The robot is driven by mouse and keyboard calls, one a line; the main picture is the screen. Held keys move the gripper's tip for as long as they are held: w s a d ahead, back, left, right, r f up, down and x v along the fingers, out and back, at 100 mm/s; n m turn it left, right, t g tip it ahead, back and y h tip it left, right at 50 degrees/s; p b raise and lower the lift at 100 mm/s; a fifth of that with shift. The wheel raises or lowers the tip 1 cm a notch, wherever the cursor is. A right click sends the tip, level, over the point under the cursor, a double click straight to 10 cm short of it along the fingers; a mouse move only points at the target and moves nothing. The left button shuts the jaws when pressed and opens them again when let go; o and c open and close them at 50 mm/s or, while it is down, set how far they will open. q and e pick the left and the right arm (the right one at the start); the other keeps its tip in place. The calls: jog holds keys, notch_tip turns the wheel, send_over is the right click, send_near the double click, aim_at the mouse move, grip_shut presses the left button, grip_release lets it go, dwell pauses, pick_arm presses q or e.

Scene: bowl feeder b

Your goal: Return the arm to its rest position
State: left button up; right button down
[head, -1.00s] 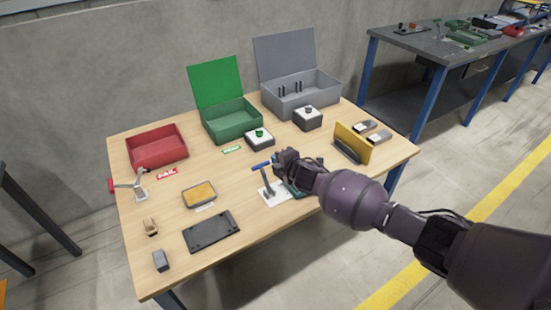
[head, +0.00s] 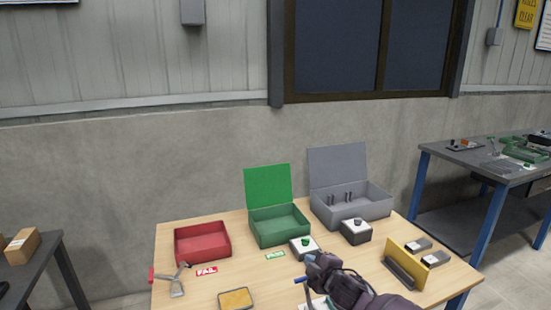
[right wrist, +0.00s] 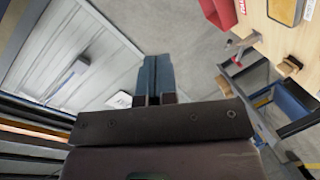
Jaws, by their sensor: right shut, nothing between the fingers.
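My right arm reaches in from the bottom of the head view, over the near part of the wooden table (head: 200,294). Its gripper (head: 312,262) shows near the black box with a green button (head: 302,248), in front of it in the picture. In the right wrist view, the two dark blue fingers (right wrist: 150,80) are together with nothing between them. The blue handle end of a small device (head: 300,280) shows just left of the gripper, and my arm hides most of that device. My left gripper is not in view.
A red bin (head: 203,258), a green open box (head: 280,240) and a grey open box (head: 352,214) stand along the table's back. A yellow upright plate (head: 405,272) stands at the right. A second workbench (head: 470,155) is farther right.

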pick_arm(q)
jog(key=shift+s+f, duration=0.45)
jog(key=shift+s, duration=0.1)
pick_arm(e)
jog(key=s+d+f+m+g+h, duration=0.1)
jog(key=s+d+f+m, duration=0.4)
jog(key=s, duration=0.9)
jog(key=s+d+f+m+g+h, duration=0.1)
jog(key=s+d+f+m+h, duration=0.2)
jog(key=s, duration=1.1)
jog(key=s+d+f+m+h, duration=0.2)
jog(key=s+d+f+m, duration=0.5)
jog(key=s, duration=0.6)
jog(key=shift+s+d+f+m+g, duration=0.25)
jog(key=shift+s+d+m+g, duration=0.15)
jog(key=shift+d+m, duration=0.55)
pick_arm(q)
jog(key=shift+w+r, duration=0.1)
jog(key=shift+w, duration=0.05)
pick_arm(e)
jog(key=shift+d, duration=0.15)
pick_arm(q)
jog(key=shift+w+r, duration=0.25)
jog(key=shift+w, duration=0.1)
